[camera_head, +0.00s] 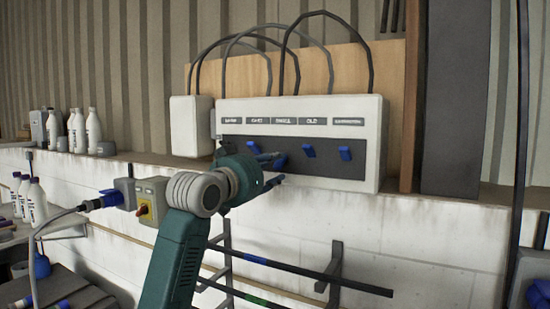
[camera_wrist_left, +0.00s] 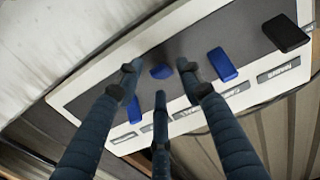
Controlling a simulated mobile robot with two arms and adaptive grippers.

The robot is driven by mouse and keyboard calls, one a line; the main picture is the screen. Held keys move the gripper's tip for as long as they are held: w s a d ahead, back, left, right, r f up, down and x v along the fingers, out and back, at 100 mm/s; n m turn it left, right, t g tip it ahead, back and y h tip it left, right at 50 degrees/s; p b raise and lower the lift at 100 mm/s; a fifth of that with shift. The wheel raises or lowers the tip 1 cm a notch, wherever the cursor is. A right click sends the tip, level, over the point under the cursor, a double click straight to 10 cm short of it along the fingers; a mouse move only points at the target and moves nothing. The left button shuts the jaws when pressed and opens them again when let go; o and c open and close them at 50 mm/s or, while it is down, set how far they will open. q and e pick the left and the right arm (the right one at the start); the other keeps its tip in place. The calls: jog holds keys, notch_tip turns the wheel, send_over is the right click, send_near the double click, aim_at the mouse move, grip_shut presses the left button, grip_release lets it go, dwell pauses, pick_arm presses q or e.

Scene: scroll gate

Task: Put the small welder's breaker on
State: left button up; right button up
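The breaker panel (camera_head: 375,140) is a white box with a dark strip, a row of labels and a row of switches. The third label, faint, seems to read SMALL. The blue switch below it, the small welder's breaker (camera_head: 280,161), sits lower than its blue neighbours and is partly covered by my gripper. In the left wrist view this breaker (camera_wrist_left: 160,71) lies between my fingers. My left gripper (camera_head: 275,168) is open in front of the strip, its fingertips (camera_wrist_left: 160,75) spread around the breaker. I cannot tell whether they touch it. My right gripper is not in view.
Other blue switches flank it: one left (camera_head: 253,147), two right (camera_head: 308,151) (camera_head: 345,153). A black switch (camera_wrist_left: 286,32) shows in the left wrist view. White bottles (camera_head: 93,130) stand on the ledge at left. A bracket with rods (camera_head: 335,270) is below the panel.

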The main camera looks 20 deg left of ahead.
aim_at(279, 161)
pick_arm(q)
jog(key=shift+w+d, duration=0.15)
jog(key=shift+w, duration=0.7)
grip_shut()
jog(key=shift+s, duration=0.1)
jog(key=r+g, duration=0.2)
jog(key=g, duration=0.1)
jog(key=shift+s+y, duration=0.15)
jog(key=shift+y, duration=0.15)
jog(key=shift+r+g+y, duration=0.15)
jog(key=shift+r+g, duration=0.15)
jog(key=shift+g, duration=0.6)
jog(key=shift+r+g+y, duration=0.15)
jog(key=shift+r+g, duration=0.15)
jog(key=shift+g, duration=0.6)
